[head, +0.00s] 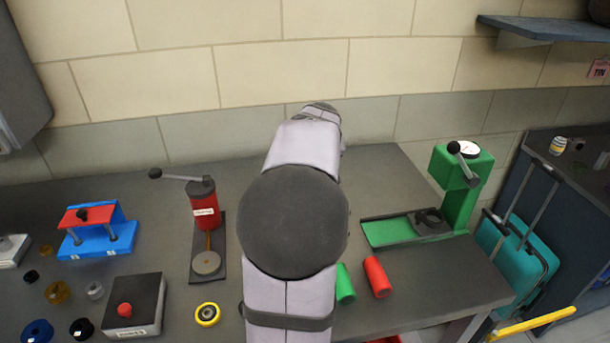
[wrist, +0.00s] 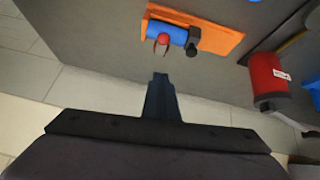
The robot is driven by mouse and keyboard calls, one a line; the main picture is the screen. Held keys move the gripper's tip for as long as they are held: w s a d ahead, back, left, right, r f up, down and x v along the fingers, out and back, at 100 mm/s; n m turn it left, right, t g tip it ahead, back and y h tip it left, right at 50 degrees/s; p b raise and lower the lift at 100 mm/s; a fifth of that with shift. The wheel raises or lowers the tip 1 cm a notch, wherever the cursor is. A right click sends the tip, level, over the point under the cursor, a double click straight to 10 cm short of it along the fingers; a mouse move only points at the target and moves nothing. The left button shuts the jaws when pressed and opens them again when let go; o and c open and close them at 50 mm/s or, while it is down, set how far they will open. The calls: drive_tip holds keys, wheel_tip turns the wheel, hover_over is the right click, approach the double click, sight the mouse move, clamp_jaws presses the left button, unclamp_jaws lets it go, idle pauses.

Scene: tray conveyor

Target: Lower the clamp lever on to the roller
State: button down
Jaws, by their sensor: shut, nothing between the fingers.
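In the wrist view a blue roller (wrist: 168,31) lies on an orange base plate (wrist: 222,40) on the grey bench. A small red knob (wrist: 163,39), seemingly the clamp lever's end, shows in front of the roller, with thin reddish prongs below it. I cannot tell whether the lever is raised or touches the roller. A dark block (wrist: 193,42) sits at the roller's right end. My gripper (wrist: 161,77) is shut and empty, its tips just below the knob in the picture, apart from it. In the head view my arm hides the roller, lever and gripper.
A red press (head: 204,205) with a side handle stands left of my arm; it also shows at the wrist view's right (wrist: 268,78). A green press (head: 465,185) stands right. Green (head: 345,283) and red (head: 377,277) cylinders lie near my arm. A button box (head: 134,303) is front left.

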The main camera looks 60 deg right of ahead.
drive_tip(key=shift+b+v, duration=0.3)
drive_tip(key=shift+v, duration=2.05)
drive_tip(key=shift+s+f, duration=0.15)
drive_tip(key=w+a+f+n+y+p, duration=0.1)
drive_tip(key=w+a+f, duration=0.2)
drive_tip(key=a, duration=0.4)
drive_tip(key=w+a+f+n+g+y+p, duration=0.1)
drive_tip(key=w+a+f+y, duration=0.15)
drive_tip(key=a, duration=0.45)
drive_tip(key=w+a+f+n, duration=0.1)
drive_tip(key=w+a+f, duration=0.2)
drive_tip(key=a, duration=0.4)
drive_tip(key=s+a+f+n, duration=0.1)
drive_tip(key=a+f, duration=0.1)
drive_tip(key=a, duration=0.2)
drive_tip(key=s+a+f+n+g+y+p, duration=0.1)
drive_tip(key=a, duration=0.4)
drive_tip(key=s+a+f+g+y+p, duration=0.1)
drive_tip(key=s+a+f, duration=0.1)
drive_tip(key=a, duration=0.3)
drive_tip(key=shift+s+f+n, duration=0.1)
drive_tip(key=shift+f+n, duration=0.3)
drive_tip(key=s+a+f+n+g, duration=0.2)
drive_tip(key=s+a+f, duration=0.1)
drive_tip(key=s+a, duration=0.4)
drive_tip(key=shift+s+a+f+p, duration=0.2)
drive_tip(key=shift+f+p, duration=0.05)
drive_tip(key=shift+p, duration=0.2)
